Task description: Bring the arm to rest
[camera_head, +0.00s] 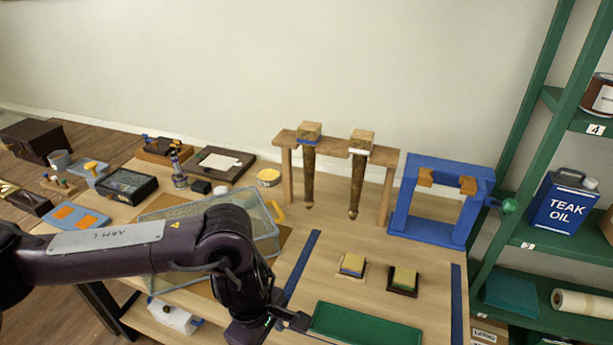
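My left arm comes in from the left and bends down at the front of the workbench. Its gripper (302,322) points right, low over the bench, beside the left end of a green tray (365,328). The fingers are small and dark, and I cannot tell whether they are open or shut. No object shows clearly in them. My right gripper is not in view.
A wooden rack (284,140) holds two tapered legs. A blue frame (428,229) stands right of it. Two small blocks (352,265) (404,278) lie behind the green tray. A clear bin (262,208) sits behind my arm. Green shelving (550,242) borders the right.

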